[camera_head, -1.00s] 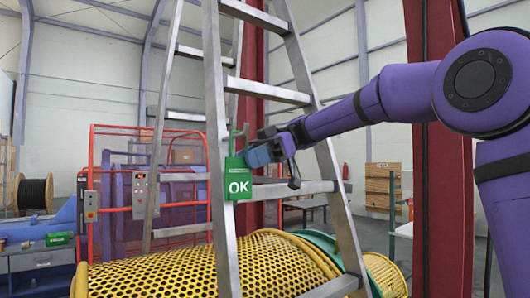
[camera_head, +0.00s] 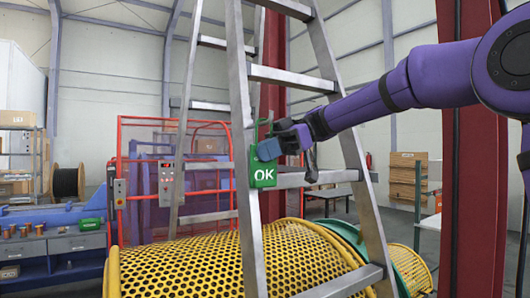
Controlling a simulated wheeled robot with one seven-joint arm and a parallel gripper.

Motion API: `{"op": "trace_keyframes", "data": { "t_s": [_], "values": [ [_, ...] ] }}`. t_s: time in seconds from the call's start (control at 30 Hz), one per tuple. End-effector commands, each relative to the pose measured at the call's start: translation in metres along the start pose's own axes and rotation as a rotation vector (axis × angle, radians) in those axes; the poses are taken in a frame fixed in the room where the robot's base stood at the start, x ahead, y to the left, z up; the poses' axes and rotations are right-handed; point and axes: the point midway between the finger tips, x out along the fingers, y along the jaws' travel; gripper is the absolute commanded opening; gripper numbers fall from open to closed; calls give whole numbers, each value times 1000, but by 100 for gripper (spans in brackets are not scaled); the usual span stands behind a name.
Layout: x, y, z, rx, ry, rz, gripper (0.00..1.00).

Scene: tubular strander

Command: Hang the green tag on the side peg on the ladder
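The green tag (camera_head: 263,176) with white "OK" lettering hangs upright in front of the left rail of the metal ladder (camera_head: 245,215). Its thin green loop shows above its body, next to the rail. The side peg cannot be made out; the tag and fingers cover that part of the rail. Whether the loop is around a peg is not visible.
A yellow perforated cylinder (camera_head: 195,270) with a green ring lies behind and below the ladder. A red-framed cage (camera_head: 135,165) with a control box stands behind to the left. A dark red column (camera_head: 482,180) stands right, behind my arm. A blue workbench (camera_head: 55,245) is far left.

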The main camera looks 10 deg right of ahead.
Motion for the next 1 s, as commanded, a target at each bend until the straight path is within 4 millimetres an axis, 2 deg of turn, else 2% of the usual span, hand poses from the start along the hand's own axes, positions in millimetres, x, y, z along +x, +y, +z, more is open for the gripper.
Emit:
{"op": "trace_keyframes", "data": {
  "t_s": [0.63, 1.0],
  "values": [
    [-9, 0, -22, 0, 0, 0, 0],
    [-10, -1, -24, 0, 0, 0, 0]
  ]
}}
